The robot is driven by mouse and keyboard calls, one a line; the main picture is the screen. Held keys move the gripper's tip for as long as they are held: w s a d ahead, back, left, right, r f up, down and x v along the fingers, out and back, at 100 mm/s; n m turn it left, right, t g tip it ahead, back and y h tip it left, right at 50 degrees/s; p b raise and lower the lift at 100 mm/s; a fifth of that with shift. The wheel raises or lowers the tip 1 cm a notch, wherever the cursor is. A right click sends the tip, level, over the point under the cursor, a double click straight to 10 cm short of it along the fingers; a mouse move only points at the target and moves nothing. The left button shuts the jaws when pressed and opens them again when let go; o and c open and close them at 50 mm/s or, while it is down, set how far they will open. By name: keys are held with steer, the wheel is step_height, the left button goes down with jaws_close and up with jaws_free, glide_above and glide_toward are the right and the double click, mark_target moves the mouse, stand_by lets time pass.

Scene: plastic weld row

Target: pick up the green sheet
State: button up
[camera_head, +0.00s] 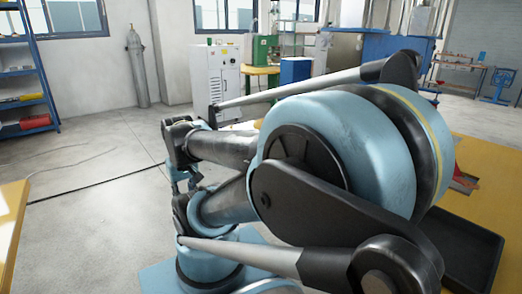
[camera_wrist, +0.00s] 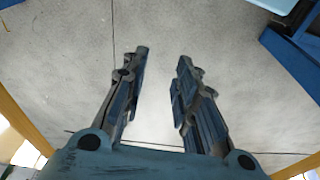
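I see no green sheet in either view; my arm covers much of the middle and right of the head view. My gripper (camera_wrist: 162,58) is open and empty in the wrist view, its two dark fingers apart with bare grey floor behind them.
A yellow table (camera_head: 500,165) at the right, partly behind my arm, carries a black tray (camera_head: 485,250) and a small red item (camera_head: 464,178). Another yellow table edge (camera_head: 12,215) is at the left. A blue shelf (camera_head: 40,75) stands beyond it. Clear floor (camera_head: 90,160) with a cable lies between.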

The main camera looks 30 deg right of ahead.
steer(key=shift+a, duration=0.15)
steer(key=w+d+r+m, duration=0.45)
steer(key=w+r, duration=0.25)
steer(key=r, duration=0.3)
steer(key=w+d+r+m+g, duration=0.1)
steer(key=w+d+r+m, duration=0.25)
steer(key=d, duration=0.35)
steer(key=w+d+r+m, duration=0.2)
steer(key=w+d, duration=0.3)
steer(key=d, duration=0.1)
steer(key=w+d+r+m+g, duration=0.1)
steer(key=w+d+r+m, duration=0.15)
steer(key=w+d, duration=0.35)
steer(key=w+d+m, duration=0.2)
steer(key=d+m, duration=0.3)
steer(key=d, duration=1.3)
steer(key=f, duration=1)
steer(key=shift+s+a+f, duration=0.1)
steer(key=shift+s+f, duration=0.15)
steer(key=shift+f, duration=0.15)
steer(key=shift+d+f, duration=0.15)
steer(key=shift+f, duration=1.25)
steer(key=shift+d+f, duration=0.1)
steer(key=shift+f, duration=1.3)
